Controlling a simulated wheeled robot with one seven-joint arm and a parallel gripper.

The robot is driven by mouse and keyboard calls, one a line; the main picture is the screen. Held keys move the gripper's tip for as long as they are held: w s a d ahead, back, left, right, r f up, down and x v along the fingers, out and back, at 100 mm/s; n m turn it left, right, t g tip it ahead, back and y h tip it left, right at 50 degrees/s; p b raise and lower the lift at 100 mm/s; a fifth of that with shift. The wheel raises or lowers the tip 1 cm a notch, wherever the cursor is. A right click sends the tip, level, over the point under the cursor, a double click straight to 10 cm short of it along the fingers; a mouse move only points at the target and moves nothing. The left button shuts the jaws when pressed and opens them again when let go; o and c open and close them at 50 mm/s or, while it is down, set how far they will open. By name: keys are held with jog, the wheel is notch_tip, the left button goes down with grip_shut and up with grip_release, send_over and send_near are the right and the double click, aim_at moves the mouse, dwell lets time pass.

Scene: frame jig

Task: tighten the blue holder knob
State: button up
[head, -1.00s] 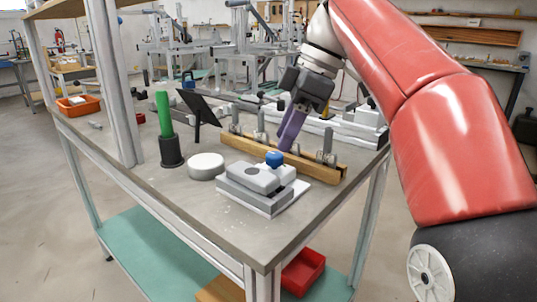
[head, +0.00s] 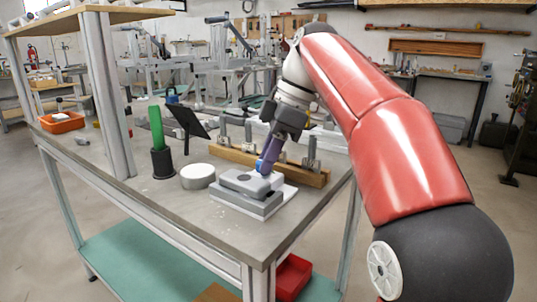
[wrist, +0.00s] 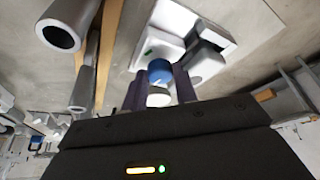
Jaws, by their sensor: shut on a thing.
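The blue knob (head: 260,166) sits on top of the grey and white holder (head: 242,184) near the front right of the bench. My gripper (head: 265,165) reaches down to it with its purple fingers, which are shut on the knob and partly hide it. In the wrist view the blue knob (wrist: 159,71) shows between the two purple fingers (wrist: 160,88), with a white round part just below it. The holder (wrist: 171,48) lies beyond the fingers there.
A wooden rail with upright metal clamps (head: 310,155) stands close behind the holder. A white round puck (head: 197,176), a green-handled tool in a black cup (head: 163,162) and a black tilted panel (head: 189,119) stand to the left. Bare bench top lies in front.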

jog(key=shift+m, duration=0.3)
jog(key=m, duration=0.1)
jog(key=m+t, duration=0.1)
jog(key=m, duration=0.1)
jog(key=m+t, duration=0.1)
jog(key=shift+s+m, duration=0.25)
jog(key=shift+m, duration=0.15)
jog(key=m, duration=0.2)
jog(key=m+t+h, duration=0.1)
jog(key=m, duration=0.1)
jog(key=m+t+h, duration=0.1)
jog(key=m, duration=0.1)
jog(key=shift+s+a, duration=0.15)
jog(key=shift+a, duration=0.1)
jog(key=m, duration=0.2)
jog(key=m+h, duration=0.1)
jog(key=m, duration=0.1)
jog(key=shift+a+m+t+h, duration=0.2)
jog(key=shift+m+t+h, duration=0.1)
jog(key=shift+m, duration=0.1)
jog(key=m+h, duration=0.1)
jog(key=m, duration=0.3)
jog(key=shift+a+m+h, duration=0.15)
jog(key=shift+m+h, duration=0.15)
jog(key=shift+h, duration=0.1)
jog(key=o, duration=0.7)
